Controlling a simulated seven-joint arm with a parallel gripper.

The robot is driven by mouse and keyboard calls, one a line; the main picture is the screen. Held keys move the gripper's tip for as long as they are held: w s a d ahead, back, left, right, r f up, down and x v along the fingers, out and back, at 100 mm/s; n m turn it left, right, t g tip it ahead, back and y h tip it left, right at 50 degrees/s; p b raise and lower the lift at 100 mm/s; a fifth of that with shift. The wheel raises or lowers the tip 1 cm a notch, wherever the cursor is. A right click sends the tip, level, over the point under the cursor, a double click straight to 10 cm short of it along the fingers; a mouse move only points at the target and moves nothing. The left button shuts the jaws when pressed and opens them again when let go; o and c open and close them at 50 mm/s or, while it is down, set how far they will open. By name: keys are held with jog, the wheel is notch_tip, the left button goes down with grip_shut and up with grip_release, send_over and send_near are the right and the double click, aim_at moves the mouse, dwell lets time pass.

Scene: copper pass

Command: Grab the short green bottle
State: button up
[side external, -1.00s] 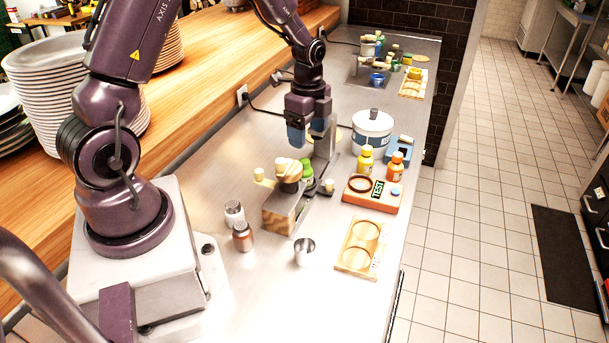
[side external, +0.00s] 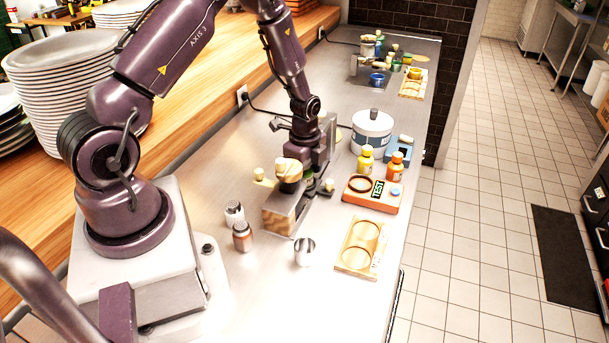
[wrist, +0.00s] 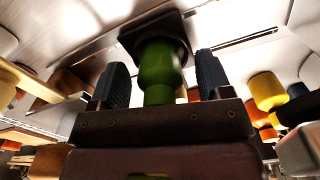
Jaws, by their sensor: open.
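The short green bottle (wrist: 161,68) stands between the two dark fingers of my gripper (wrist: 162,78) in the wrist view. The fingers are open, with a gap on each side of the bottle. In the side view my gripper (side external: 308,172) is low over the counter, just behind a wooden-faced block with a round tan-topped item. There, my gripper and the block hide the bottle almost wholly. The bottle's base rests on a dark square piece in the wrist view.
A yellow bottle (side external: 365,159) and an orange bottle (side external: 395,166) stand to the right, by an orange test device (side external: 372,196). A white tub (side external: 371,132) is behind. Two shakers (side external: 242,236) and a metal cup (side external: 304,251) stand in front. A wooden two-ring tray (side external: 361,247) lies front right.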

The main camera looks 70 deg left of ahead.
jog(key=c, duration=0.9)
jog(key=shift+o, duration=0.2)
jog(key=shift+r, duration=0.1)
